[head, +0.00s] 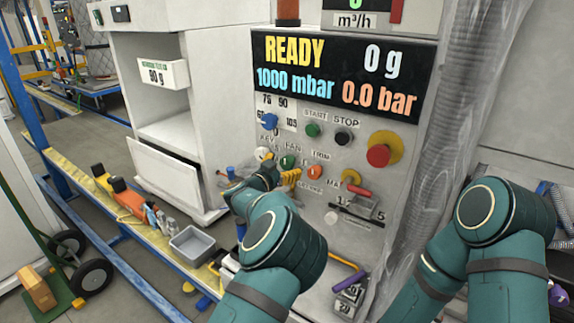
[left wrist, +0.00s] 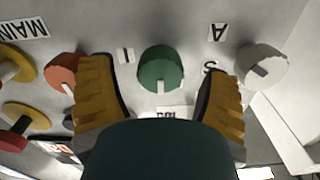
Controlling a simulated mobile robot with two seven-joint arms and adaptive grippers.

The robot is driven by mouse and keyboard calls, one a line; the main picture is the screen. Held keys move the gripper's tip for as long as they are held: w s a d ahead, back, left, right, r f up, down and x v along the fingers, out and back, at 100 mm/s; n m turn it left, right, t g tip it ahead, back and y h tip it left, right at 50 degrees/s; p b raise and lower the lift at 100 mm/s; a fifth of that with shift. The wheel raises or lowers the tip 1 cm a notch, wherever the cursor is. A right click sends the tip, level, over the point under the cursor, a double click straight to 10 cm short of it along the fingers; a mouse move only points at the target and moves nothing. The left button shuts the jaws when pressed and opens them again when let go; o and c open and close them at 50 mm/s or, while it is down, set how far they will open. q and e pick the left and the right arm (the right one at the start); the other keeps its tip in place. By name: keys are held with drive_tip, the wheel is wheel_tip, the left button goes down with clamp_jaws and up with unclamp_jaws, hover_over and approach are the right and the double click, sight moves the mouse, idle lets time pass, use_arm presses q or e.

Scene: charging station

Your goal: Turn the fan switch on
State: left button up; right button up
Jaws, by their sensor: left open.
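The fan switch (head: 288,161) is a green round knob under a "FAN" label on the grey control panel (head: 310,225). My left gripper (head: 280,172) is at the panel, just below the knob in the head view. In the left wrist view the green knob (left wrist: 160,68) lies between the yellow fingers (left wrist: 160,80), which stand open and apart from it on both sides. The knob's pale mark points down in that view, towards a partly hidden label. My right gripper is out of view; only my right arm shows.
A white knob (head: 262,153) and an orange knob (head: 315,171) flank the green one closely. A red knob on yellow (head: 379,154) and a red handle (head: 358,192) are to the right. A grey bin (head: 192,245) stands at the left.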

use_arm(q)
drive_tip(key=shift+x, duration=0.85)
drive_tip(key=c, duration=1.2)
